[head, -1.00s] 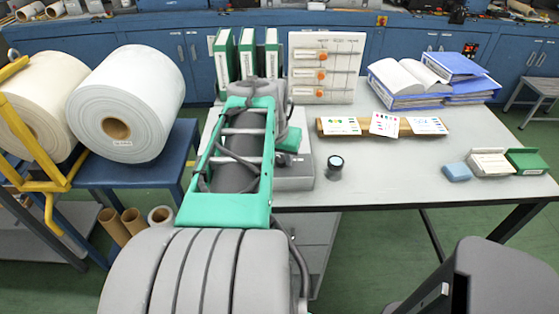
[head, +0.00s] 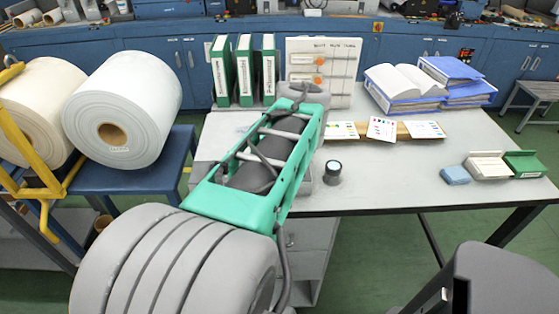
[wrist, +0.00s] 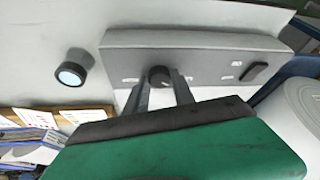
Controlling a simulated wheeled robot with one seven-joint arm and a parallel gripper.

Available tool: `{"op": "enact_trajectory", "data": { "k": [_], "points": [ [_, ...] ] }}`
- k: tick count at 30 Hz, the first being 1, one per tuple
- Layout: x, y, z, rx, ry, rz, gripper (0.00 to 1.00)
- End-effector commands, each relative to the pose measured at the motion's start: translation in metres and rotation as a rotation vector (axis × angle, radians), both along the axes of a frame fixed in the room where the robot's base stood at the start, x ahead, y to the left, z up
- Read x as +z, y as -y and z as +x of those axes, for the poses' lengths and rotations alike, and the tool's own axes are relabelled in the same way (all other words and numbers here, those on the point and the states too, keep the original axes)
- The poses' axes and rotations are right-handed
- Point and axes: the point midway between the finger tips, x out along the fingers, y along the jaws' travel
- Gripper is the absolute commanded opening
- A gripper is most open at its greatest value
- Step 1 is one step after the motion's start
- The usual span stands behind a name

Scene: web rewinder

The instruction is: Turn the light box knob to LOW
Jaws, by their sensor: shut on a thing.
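The light box (wrist: 120,60) is a grey box with a row of small pale labels, too small to read, on its front face in the wrist view. Its dark round knob (wrist: 160,76) sits between labels. My gripper (wrist: 161,82) has one finger on each side of the knob and is shut on it. The knob's pointer direction cannot be made out. A black rocker-like switch (wrist: 254,72) is on the same face, off to the right. In the head view the light box (head: 204,177) shows beside my arm, which hides the knob and my gripper.
A black loupe-like cylinder (head: 333,172) stands close to the box, also in the wrist view (wrist: 73,67). Green binders (head: 245,72), a board with orange knobs (head: 320,64) and cards (head: 382,129) are behind. Large white rolls (head: 122,108) stand left.

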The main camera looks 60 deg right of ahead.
Motion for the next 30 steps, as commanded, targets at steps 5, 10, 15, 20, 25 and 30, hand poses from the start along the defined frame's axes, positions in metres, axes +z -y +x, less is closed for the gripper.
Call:
{"op": "enact_trajectory", "data": {
  "k": [5,10,15,20,25,30],
  "points": [
    [0.000,0.000,0.000,0.006,0.000,0.001,0.00],
    [-0.001,0.000,0.000,0.005,-0.001,0.001,0.00],
    [0.000,0.000,0.000,0.004,0.000,0.001,0.41],
    [0.000,0.000,0.000,0.004,0.000,0.001,0.52],
    [0.000,0.000,0.000,0.003,0.000,0.000,0.52],
    [0.013,-0.003,-0.003,0.002,0.001,-0.004,0.52]
  ]
}}
